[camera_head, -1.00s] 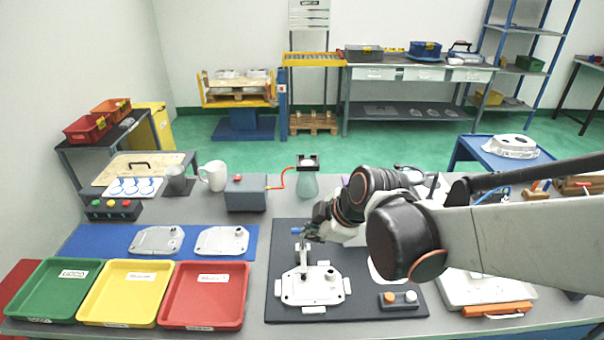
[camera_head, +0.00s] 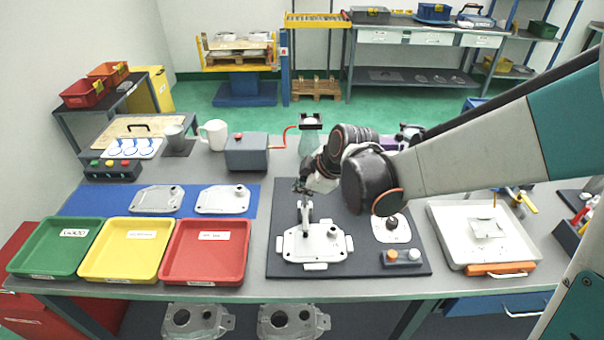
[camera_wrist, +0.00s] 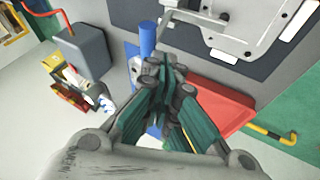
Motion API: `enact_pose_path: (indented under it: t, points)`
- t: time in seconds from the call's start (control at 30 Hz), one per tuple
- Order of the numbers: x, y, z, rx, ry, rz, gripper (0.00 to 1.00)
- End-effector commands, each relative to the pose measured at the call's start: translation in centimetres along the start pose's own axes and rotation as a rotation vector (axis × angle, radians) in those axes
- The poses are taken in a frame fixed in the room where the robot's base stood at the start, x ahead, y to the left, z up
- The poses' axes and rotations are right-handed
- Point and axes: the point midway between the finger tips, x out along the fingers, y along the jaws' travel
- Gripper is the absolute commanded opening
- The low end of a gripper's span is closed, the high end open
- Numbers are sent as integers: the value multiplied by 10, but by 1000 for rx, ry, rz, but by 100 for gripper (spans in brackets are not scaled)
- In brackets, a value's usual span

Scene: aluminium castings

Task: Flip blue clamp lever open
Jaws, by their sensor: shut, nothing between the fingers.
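The clamp (camera_head: 306,212) stands up at the back left of a pale casting (camera_head: 315,244) on a dark plate. Its blue lever handle (camera_wrist: 147,38) shows in the wrist view, just beyond my fingertips and slightly left of them; a thin grey bar runs beside it towards the casting (camera_wrist: 236,22). My gripper (camera_head: 303,186) is behind the clamp top in the head view, where I cannot make out the blue handle. In the wrist view my gripper (camera_wrist: 172,66) is shut and empty, with its tips close to the handle. Whether they touch it is unclear.
Green, yellow and red trays (camera_head: 163,276) line the front left. A control block with two buttons (camera_head: 402,257) sits at the plate's front right. A white tray (camera_head: 446,232) lies farther right.

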Motion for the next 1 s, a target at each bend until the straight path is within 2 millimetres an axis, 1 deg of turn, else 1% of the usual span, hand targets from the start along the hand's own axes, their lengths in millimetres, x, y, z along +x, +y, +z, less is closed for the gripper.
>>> enact_pose_path:
  t: [0.27, 0.83, 1.0]
  points:
    - [0, 1, 0, 2, -1, -4, 0]
    - [2, 15, -2, 37, -17, -95, 0]
    - [3, 24, -3, 57, -27, -149, 0]
